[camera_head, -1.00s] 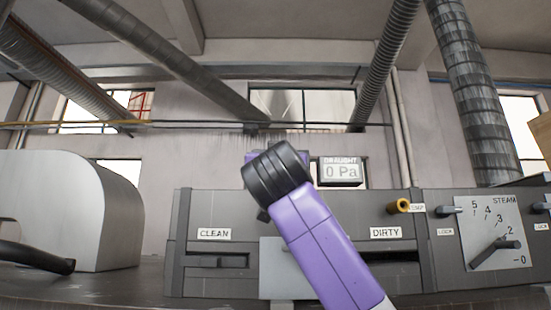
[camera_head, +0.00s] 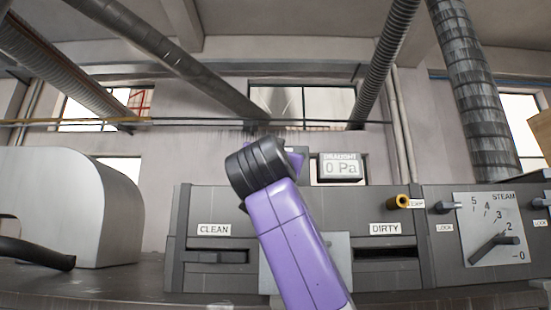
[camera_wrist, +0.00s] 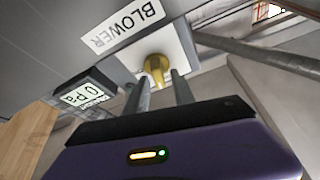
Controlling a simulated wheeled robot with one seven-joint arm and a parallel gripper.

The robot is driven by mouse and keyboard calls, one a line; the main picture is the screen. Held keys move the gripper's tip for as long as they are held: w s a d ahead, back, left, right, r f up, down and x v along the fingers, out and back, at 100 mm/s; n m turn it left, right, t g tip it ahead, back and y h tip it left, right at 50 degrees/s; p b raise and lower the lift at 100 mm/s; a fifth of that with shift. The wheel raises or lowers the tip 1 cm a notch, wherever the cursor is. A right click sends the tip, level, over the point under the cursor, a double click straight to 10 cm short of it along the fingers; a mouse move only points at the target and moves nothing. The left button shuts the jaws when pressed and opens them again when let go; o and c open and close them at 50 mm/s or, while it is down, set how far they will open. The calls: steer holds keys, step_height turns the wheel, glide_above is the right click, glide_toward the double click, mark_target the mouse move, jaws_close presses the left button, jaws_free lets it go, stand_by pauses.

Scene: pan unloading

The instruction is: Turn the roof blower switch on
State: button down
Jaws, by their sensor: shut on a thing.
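The roof blower switch is a yellow knob (camera_wrist: 157,68) on a pale square plate (camera_wrist: 178,50), beside a white BLOWER label (camera_wrist: 122,27) in the wrist view. My gripper (camera_wrist: 158,84) is shut on the knob, one grey finger on each side. The fingers hide part of the knob, and whether it stands at on or off cannot be read. In the head view my purple arm hides the fingers and the switch.
A steam dial (camera_head: 492,230) is at right, a rounded grey housing (camera_head: 110,205) at left.

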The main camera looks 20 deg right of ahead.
steer(key=shift+s+d+f+m+g+h+p, duration=0.15)
steer(key=shift+m+g+h+p, duration=0.6)
steer(key=shift+m, duration=2.3)
steer(key=shift+w+d+f+m+g+h+p, duration=0.15)
steer(key=shift+m+g+p, duration=1.2)
steer(key=shift+m, duration=1.65)
steer(key=shift+s+f+m+g+h+p, duration=0.3)
steer(key=shift+m+g+p, duration=0.75)
steer(key=shift+m, duration=2)
steer(key=shift+w+r+g+b, duration=0.1)
steer(key=shift+w+g+b, duration=0.1)
steer(key=shift+g+b, duration=0.1)
steer(key=c, duration=1.4)
jaws_free()
steer(key=shift+c, duration=0.2)
steer(key=shift+s, duration=0.1)
